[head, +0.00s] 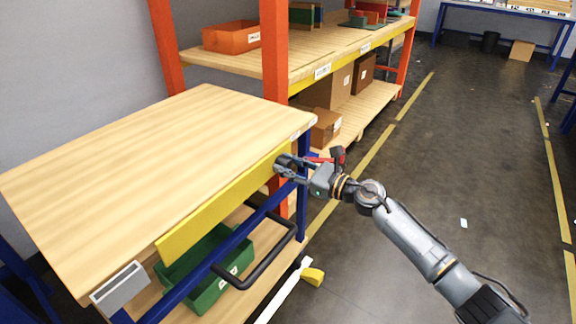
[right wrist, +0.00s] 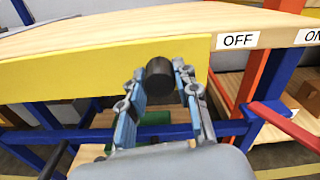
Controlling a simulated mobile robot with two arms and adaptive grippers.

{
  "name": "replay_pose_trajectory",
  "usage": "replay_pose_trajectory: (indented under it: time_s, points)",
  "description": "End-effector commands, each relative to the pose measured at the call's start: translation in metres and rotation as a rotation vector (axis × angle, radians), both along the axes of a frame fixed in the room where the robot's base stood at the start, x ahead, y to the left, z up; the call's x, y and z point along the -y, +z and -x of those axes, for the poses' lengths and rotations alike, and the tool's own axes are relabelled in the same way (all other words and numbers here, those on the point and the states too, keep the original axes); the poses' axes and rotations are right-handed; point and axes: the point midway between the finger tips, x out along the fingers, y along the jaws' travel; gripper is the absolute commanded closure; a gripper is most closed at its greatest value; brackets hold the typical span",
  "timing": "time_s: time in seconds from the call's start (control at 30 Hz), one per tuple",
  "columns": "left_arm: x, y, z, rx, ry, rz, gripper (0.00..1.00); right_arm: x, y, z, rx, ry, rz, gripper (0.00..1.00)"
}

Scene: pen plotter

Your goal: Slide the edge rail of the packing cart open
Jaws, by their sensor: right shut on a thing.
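The packing cart (head: 150,150) has a light wood top on a blue frame. The yellow edge rail (head: 215,207) runs along its long near side; it also shows in the right wrist view (right wrist: 75,78). A dark round knob (right wrist: 159,77) sits near the rail's right end. My right gripper (head: 284,166) is at that end, with its fingers (right wrist: 159,68) on both sides of the knob, shut on it. In the right wrist view the rail ends just left of the OFF label (right wrist: 238,41). My left gripper is not in view.
An ON label (right wrist: 309,36) sits right of OFF. A black handle (head: 262,262) and green bin (head: 210,290) are below the rail. An orange-posted shelf (head: 275,50) with boxes stands behind the cart. Floor (head: 480,160) to the right is mostly clear.

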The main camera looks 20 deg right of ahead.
Motion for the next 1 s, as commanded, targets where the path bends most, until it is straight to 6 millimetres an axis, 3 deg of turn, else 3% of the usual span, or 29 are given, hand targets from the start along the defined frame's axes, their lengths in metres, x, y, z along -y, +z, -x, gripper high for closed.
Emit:
replay_pose_trajectory:
  time_s: [0.17, 0.2, 0.3, 0.67, 1.0]
  points:
    - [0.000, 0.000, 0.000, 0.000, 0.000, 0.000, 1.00, 0.000, 0.000, 0.000, -0.002, 0.001, 0.001, 1.00]
    - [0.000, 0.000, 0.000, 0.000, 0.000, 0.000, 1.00, 0.000, 0.000, 0.000, -0.002, 0.001, 0.001, 0.63]
    - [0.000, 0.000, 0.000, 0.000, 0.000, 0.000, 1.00, 0.000, 0.000, 0.000, -0.001, 0.001, 0.001, 0.46]
    - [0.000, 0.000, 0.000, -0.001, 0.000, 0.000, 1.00, 0.003, 0.000, 0.003, -0.001, 0.000, 0.002, 0.46]
    - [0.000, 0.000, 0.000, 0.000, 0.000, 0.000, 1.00, 0.041, -0.002, 0.053, -0.004, -0.001, 0.003, 0.46]
